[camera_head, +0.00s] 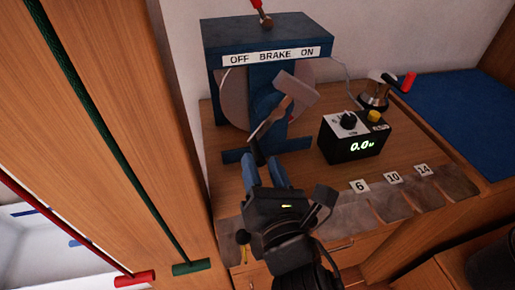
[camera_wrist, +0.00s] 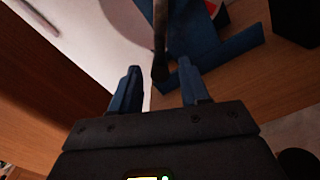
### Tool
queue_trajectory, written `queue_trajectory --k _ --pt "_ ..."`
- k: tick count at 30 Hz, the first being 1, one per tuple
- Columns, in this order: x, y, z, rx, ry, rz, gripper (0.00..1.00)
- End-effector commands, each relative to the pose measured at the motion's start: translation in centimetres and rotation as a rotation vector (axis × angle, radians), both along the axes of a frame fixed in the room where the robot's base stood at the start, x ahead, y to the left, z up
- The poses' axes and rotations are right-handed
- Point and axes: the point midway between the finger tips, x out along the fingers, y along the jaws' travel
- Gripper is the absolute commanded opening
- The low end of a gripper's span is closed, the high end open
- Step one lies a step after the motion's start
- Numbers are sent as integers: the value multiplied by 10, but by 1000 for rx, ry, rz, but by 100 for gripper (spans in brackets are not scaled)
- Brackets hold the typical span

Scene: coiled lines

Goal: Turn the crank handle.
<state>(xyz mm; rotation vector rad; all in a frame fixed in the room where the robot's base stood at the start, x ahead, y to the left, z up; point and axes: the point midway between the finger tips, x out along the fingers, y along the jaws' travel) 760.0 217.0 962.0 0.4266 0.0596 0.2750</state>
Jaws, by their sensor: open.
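A blue winch-like machine (camera_head: 255,38) with a label reading OFF BRAKE ON stands on the wooden bench. A crank handle (camera_head: 272,118), a brownish shaft with a dark end, slants down across its front. In the wrist view the handle (camera_wrist: 160,35) comes down from the top, its dark end just beyond the gap between my fingers. My gripper (camera_head: 265,168) is open, its blue fingers pointing at the handle's lower end. Both fingers of my gripper (camera_wrist: 160,85) show apart and empty in the wrist view. Contact with the handle cannot be told.
A black box (camera_head: 355,143) with a knob and a green 0.0 display stands right of the machine. Behind it is a small metal device with a red grip (camera_head: 409,82). Tags 6, 10 and 14 line the bench front. A wooden panel (camera_head: 130,90) closes the left side.

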Motion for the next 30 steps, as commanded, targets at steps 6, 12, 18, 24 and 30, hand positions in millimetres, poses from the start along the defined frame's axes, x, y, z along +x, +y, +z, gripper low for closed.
queue_trajectory --k 6,12,18,24,30 --pt "29 9 0 1 0 1 45" --pt "40 11 0 1 1 0 45" --pt "41 12 0 2 1 0 45" --pt "40 12 0 2 1 1 32" --pt "40 12 0 2 1 1 13"
